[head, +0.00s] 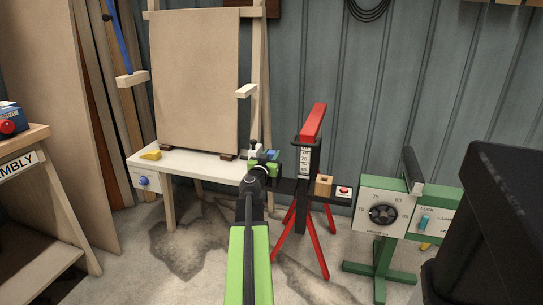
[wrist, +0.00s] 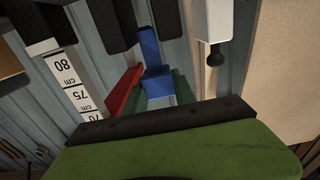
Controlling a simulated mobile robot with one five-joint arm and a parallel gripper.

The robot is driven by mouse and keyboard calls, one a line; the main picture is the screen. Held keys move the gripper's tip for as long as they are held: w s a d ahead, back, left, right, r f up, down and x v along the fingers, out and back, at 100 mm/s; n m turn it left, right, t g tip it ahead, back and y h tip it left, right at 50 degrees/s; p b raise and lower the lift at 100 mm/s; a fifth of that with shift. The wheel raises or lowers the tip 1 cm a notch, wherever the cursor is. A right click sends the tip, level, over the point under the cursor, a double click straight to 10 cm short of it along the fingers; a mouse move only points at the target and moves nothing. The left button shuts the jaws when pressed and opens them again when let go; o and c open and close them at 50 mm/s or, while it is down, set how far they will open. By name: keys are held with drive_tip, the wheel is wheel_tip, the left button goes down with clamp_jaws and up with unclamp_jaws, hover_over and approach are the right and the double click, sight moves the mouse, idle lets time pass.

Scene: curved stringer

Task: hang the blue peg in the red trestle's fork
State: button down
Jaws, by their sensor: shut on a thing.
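My gripper (head: 264,162) is shut on the blue peg (wrist: 152,55), which runs out between the jaws in the wrist view. In the head view only a small blue part of the peg (head: 271,154) shows; the rest is hidden by my gripper. The red trestle (head: 313,123) stands just right of my gripper, with spread red legs, a dark upright with a white height scale, and a slanting red bar on top. A red part (wrist: 122,92) shows left of the peg in the wrist view. I cannot make out the fork clearly, nor whether the peg touches it.
A white bench (head: 195,166) with a yellow block and an easel board (head: 196,80) stands left of my gripper. A small wooden block (head: 323,185) and a red-button box (head: 343,191) sit beside the trestle. A green dial machine (head: 385,213) stands further right.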

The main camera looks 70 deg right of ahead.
drive_tip(key=shift+f+b, duration=1.7)
drive_tip(key=shift+f, duration=0.05)
drive_tip(key=c, duration=0.9)
unclamp_jaws()
drive_tip(key=shift+r, duration=0.1)
drive_tip(key=shift+c, duration=0.2)
drive_tip(key=a, duration=0.7)
drive_tip(key=shift+s+a, duration=0.25)
drive_tip(key=shift+s, duration=0.05)
drive_tip(key=shift+w, duration=0.1)
